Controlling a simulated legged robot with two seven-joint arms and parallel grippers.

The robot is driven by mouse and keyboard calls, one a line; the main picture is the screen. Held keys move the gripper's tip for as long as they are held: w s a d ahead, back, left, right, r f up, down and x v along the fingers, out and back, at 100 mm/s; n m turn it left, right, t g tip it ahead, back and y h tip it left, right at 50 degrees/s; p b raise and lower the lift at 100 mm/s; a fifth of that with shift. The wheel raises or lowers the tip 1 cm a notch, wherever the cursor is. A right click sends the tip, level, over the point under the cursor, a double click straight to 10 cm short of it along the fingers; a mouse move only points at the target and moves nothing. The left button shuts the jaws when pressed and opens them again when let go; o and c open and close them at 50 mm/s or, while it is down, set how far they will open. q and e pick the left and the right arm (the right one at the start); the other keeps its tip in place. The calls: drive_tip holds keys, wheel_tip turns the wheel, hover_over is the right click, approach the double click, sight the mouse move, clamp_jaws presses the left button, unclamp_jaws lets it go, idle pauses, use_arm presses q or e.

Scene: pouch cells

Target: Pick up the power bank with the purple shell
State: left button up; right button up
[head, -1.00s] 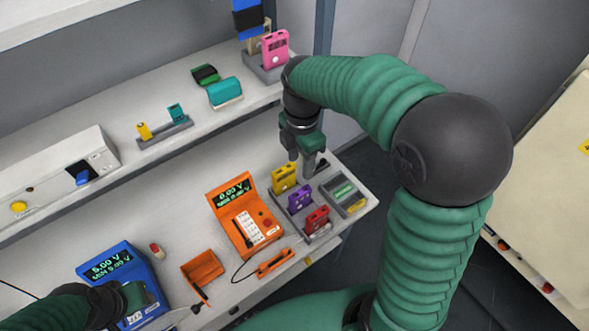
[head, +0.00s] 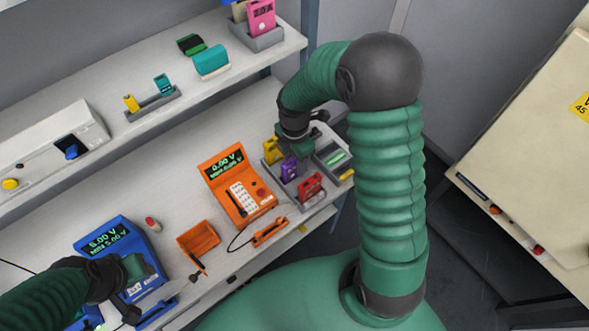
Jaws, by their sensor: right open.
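The purple power bank (head: 289,169) stands upright in a grey rack (head: 318,205) on the bench, between a yellow one (head: 271,151) and a red one (head: 310,187). My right gripper (head: 304,162) is open and points down just right of the purple power bank, close to its side. I cannot tell whether a finger touches it. My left gripper (head: 140,290) is at the lower left, in front of the blue meter; its fingers are too unclear to tell open from shut.
An orange meter (head: 238,187) stands left of the rack, with an orange tray (head: 198,240) and an orange probe (head: 269,232) before it. A grey bin (head: 333,159) sits right of the rack. A shelf (head: 200,98) with a pink power bank (head: 261,17) runs above the bench.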

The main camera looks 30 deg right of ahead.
drive_tip(key=shift+w+a+f, duration=0.1)
drive_tip(key=shift+a+f, duration=0.05)
drive_tip(key=shift+f, duration=0.15)
drive_tip(key=shift+w+a, duration=0.1)
drive_tip(key=shift+a, duration=0.2)
drive_tip(key=shift+c, duration=0.2)
drive_tip(key=shift+r, duration=0.15)
drive_tip(key=c, duration=0.5)
drive_tip(key=shift+d, duration=0.25)
clamp_jaws()
drive_tip(key=shift+a, duration=0.1)
